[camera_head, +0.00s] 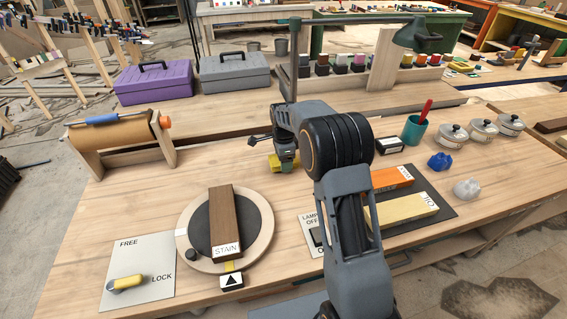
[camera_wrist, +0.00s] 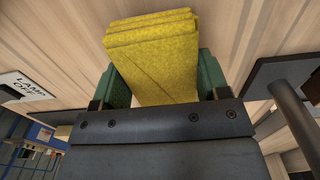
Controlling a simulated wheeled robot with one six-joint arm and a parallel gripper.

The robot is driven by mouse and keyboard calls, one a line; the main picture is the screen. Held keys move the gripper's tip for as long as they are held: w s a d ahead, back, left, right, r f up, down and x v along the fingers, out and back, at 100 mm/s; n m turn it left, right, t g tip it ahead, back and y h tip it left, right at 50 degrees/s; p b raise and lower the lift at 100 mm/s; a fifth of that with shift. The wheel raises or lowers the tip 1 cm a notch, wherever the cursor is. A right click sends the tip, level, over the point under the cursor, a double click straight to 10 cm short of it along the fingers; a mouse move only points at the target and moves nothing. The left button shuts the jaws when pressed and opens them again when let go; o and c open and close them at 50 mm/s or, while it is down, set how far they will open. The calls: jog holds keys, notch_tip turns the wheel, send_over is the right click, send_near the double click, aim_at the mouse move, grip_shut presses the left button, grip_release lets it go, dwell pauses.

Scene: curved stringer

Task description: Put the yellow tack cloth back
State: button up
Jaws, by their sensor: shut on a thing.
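My gripper (camera_head: 285,158) is over the middle of the workbench, behind the turntable. It is shut on the yellow tack cloth (camera_head: 276,163), which shows only in part beside the jaws. In the wrist view the cloth (camera_wrist: 152,60) is a folded, layered yellow pad between the two green fingers of my gripper (camera_wrist: 160,82). Wood planks show beyond it. I cannot tell whether the cloth touches the bench. A blue crumpled cloth (camera_head: 440,161) and a white crumpled cloth (camera_head: 466,188) lie on the right of the bench.
A turntable (camera_head: 263,232) holds a dark STAIN block (camera_head: 224,222). A dark mat (camera_head: 437,196) carries orange and yellow blocks. A green cup (camera_head: 413,131), several lidded tins (camera_head: 483,129) and a roll holder (camera_head: 120,135) stand around. My arm hides part of the LAMP plate (camera_head: 308,224).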

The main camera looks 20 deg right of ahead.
jog(key=shift+f, duration=0.8)
jog(key=shift+f, duration=0.2)
jog(key=o, duration=0.8)
